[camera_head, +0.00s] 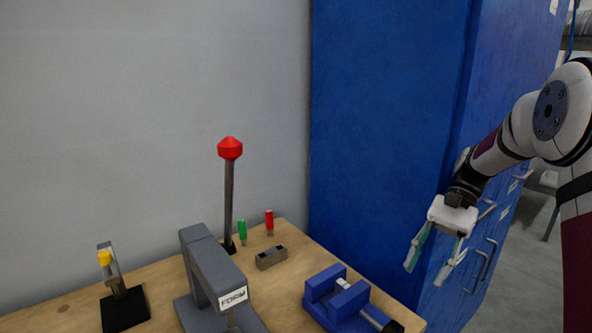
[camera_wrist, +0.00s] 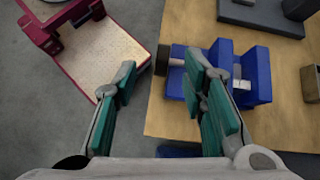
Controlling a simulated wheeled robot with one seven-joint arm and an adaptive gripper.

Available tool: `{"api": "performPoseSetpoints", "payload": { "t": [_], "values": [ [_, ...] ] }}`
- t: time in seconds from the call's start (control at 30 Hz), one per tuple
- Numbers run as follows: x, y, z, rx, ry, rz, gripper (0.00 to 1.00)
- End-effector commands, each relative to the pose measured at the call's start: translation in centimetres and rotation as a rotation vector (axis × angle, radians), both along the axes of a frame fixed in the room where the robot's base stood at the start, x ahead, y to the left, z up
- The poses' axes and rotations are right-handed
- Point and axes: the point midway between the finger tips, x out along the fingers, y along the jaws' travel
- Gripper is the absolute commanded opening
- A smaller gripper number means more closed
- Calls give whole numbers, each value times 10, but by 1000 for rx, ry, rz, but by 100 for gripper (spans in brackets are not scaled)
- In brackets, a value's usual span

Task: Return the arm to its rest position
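My gripper (camera_head: 432,253) hangs at the right in the head view, in front of the blue cabinet (camera_head: 390,120) and right of the table. Its two teal-padded fingers point down and stand apart with nothing between them. In the wrist view my gripper (camera_wrist: 165,95) is also open and empty, with the floor and the table edge below it. My arm bends in from the right edge of the head view.
The wooden table (camera_head: 290,290) holds a blue vise (camera_head: 340,302), a grey press labelled "FORM" (camera_head: 215,275), a red-topped rod (camera_head: 230,150), a grey block (camera_head: 271,257), and green and red pieces. A yellow-topped stand (camera_head: 123,305) is at left.

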Motion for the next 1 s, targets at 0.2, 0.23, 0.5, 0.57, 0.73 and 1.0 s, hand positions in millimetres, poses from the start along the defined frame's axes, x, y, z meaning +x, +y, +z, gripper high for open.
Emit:
{"api": "performPoseSetpoints", "payload": {
  "t": [0.2, 0.23, 0.5, 0.57, 0.73, 1.0],
  "values": [
    [-38, 27, 46, -125, -193, 114, 38],
    [-44, 30, 51, -143, -219, 129, 38],
    [-101, 52, 84, -275, -465, 280, 38],
    [-114, 55, 88, -303, -520, 313, 38],
    [-152, 62, 96, -376, -679, 412, 38],
    [-205, 66, 92, -477, -932, 568, 38]
  ]
}}
